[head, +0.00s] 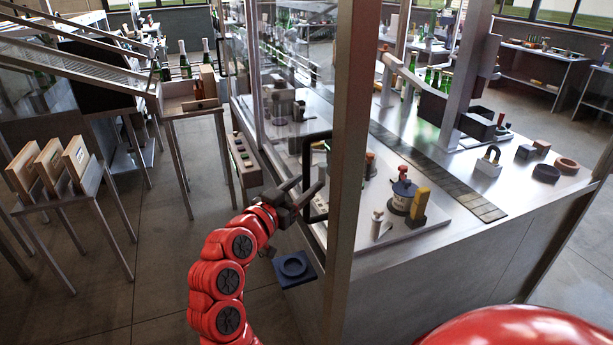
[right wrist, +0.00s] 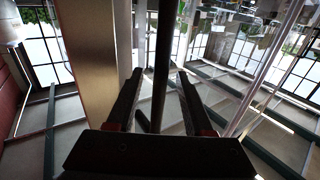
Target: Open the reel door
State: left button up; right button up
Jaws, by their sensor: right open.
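The reel door is a clear panel (head: 283,70) at the near left side of the machine, beside a brown-grey post (head: 349,130). Its black bar handle (head: 306,150) stands upright, bent at both ends. My right gripper (head: 308,187) is open at the lower part of the handle. In the right wrist view the dark handle bar (right wrist: 162,55) runs upright between the two fingers of the right gripper (right wrist: 158,80), with gaps on both sides. I cannot tell how deep the bar sits between them. The door looks closed. My left gripper is out of view.
The machine's bench (head: 440,225) carries a blue-white piece (head: 403,193), a yellow block (head: 419,204) and dark rings. A dark blue plate with a ring (head: 294,268) lies below the gripper. A stand with wooden panels (head: 50,165) is at left. Floor between is clear.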

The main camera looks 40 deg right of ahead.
jog(key=shift+w+d, duration=0.25)
jog(key=shift+d, duration=0.35)
grip_shut()
dwell(1.1)
